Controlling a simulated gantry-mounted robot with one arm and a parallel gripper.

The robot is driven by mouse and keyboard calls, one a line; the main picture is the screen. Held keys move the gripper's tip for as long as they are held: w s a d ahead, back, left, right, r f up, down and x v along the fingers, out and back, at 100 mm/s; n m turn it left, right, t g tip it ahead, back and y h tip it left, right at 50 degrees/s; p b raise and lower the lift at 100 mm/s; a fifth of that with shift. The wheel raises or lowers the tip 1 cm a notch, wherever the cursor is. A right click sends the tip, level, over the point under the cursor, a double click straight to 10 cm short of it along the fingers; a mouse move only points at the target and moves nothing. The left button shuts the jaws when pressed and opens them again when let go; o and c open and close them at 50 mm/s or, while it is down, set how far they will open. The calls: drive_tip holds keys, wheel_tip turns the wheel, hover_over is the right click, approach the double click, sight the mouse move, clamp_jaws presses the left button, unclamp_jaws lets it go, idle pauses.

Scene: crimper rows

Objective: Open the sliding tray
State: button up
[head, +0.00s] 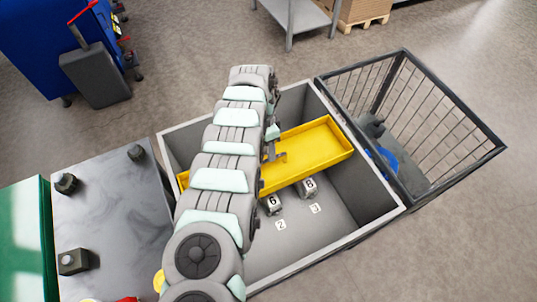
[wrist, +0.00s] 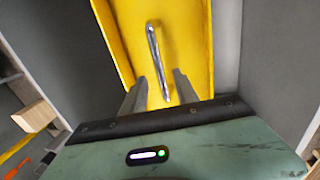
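The yellow sliding tray (head: 315,147) lies across the grey bin (head: 340,243) in the head view. It also fills the upper middle of the wrist view (wrist: 190,40). A thin metal bar handle (wrist: 153,45) stands on the tray in the wrist view. My gripper (wrist: 160,78) is open, with one finger on each side of the handle's near end. Gaps show between the fingers and the bar, and no grip is visible. In the head view my gripper (head: 277,157) is over the tray's middle, and my arm hides the tray's left part.
Small blocks numbered 6 (head: 272,204) and 8 (head: 308,187) stand on the bin floor in front of the tray, near labels 2 and 3. A wire cage (head: 440,105) adjoins the bin's right side. A grey table (head: 110,215) with dark knobs stands left.

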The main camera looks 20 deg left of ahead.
drive_tip(key=shift+s+d+f, duration=0.1)
drive_tip(key=shift+f, duration=0.65)
drive_tip(key=shift+s+d+f, duration=0.1)
drive_tip(key=shift+f, duration=0.6)
drive_tip(key=shift+c, duration=0.3)
clamp_jaws()
